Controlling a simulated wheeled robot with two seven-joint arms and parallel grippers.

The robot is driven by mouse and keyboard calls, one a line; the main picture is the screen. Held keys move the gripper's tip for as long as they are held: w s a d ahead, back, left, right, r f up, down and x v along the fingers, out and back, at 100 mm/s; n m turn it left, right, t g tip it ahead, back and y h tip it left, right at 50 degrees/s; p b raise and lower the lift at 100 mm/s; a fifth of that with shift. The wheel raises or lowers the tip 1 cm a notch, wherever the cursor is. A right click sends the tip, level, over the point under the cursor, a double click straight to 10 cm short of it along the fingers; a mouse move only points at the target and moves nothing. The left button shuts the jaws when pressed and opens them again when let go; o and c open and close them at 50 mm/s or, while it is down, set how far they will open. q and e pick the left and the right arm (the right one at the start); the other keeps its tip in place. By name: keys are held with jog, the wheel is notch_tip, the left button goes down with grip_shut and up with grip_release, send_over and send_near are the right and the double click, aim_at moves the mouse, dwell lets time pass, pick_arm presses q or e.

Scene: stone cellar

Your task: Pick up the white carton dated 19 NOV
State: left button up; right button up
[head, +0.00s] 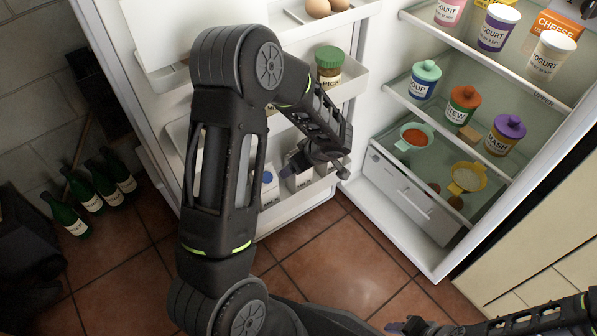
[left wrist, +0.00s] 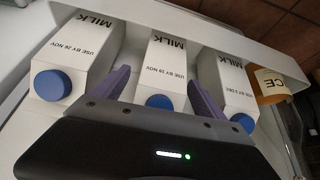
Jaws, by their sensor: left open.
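Three white milk cartons with blue caps stand in a row in the fridge door's bottom bin. In the left wrist view the left carton (left wrist: 80,55) and the middle carton (left wrist: 162,62) carry dates ending in NOV; their day numbers are too small to read surely. The right carton (left wrist: 228,85) seems dated in DEC. My left gripper (left wrist: 162,95) is open, its purple fingers on either side of the middle carton, with gaps between cartons. In the head view my left gripper (head: 312,160) partly hides the cartons. My right gripper (head: 397,326) is at the bottom edge, mostly cut off.
The bin's front wall (left wrist: 225,38) runs along the cartons. An orange-brown container (left wrist: 271,84) stands beyond the right carton. A door shelf above holds a green-lidded jar (head: 328,65). Fridge shelves at right hold jars and bowls. Green bottles (head: 93,190) stand on the floor at left.

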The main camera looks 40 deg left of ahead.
pick_arm(q)
grip_shut()
dwell(0.8)
